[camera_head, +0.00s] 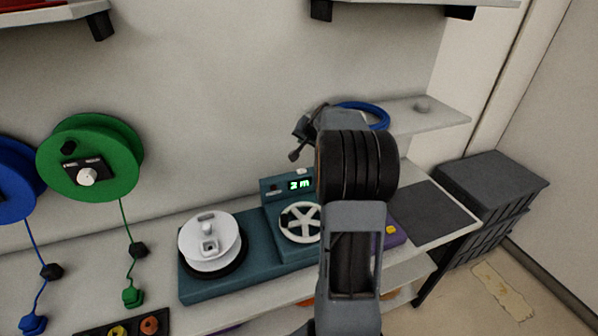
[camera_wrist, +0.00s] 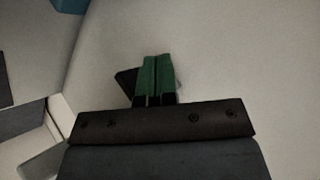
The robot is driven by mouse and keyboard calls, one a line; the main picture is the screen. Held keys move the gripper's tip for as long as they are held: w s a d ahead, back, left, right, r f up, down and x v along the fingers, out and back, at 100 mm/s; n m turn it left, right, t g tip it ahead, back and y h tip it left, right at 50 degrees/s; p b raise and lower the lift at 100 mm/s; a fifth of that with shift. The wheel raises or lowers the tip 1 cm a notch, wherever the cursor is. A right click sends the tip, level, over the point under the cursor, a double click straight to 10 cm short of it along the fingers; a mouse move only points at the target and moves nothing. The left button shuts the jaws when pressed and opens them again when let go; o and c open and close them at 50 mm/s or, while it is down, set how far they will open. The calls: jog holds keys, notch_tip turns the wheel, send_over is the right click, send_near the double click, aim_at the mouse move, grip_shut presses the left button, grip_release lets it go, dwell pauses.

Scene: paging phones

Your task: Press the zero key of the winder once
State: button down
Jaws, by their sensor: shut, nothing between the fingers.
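The winder (camera_head: 215,284) is a teal machine on the bench, with a white spool (camera_head: 210,243) at its left and a spoked white wheel (camera_head: 300,222) at its right. Its display (camera_head: 299,185) reads "2 m" in green. A small white key (camera_head: 301,171) sits on top of the display housing and a dark key (camera_head: 273,187) is on its front; I cannot read which is zero. My gripper (camera_wrist: 158,78) is shut and empty, its green fingertips together in front of a pale surface. In the head view my arm hides the winder's right end and much of the gripper.
Green (camera_head: 90,157) and blue (camera_head: 14,182) cable reels hang on the wall at left. A blue cable coil (camera_head: 365,113) lies on a small shelf (camera_head: 440,117) behind my arm. A dark mat (camera_head: 433,213) and dark crates (camera_head: 490,190) are at right. Shelves overhang above.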

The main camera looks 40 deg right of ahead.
aim_at(303, 170)
notch_tip(303, 170, down, 8)
jog(key=b, duration=0.6)
jog(key=shift+f+b, duration=0.4)
jog(key=shift+b, duration=0.1)
jog(key=shift+f+b, duration=0.25)
jog(key=shift+b, duration=0.05)
dwell(1.6)
jog(key=shift+f+b, duration=0.2)
jog(key=shift+b, duration=0.15)
jog(key=shift+f+b, duration=0.45)
jog(key=shift+b, duration=0.15)
dwell(0.8)
jog(key=shift+r, duration=0.15)
jog(key=shift+r+p, duration=0.65)
jog(key=shift+r, duration=0.1)
jog(key=shift+r, duration=0.1)
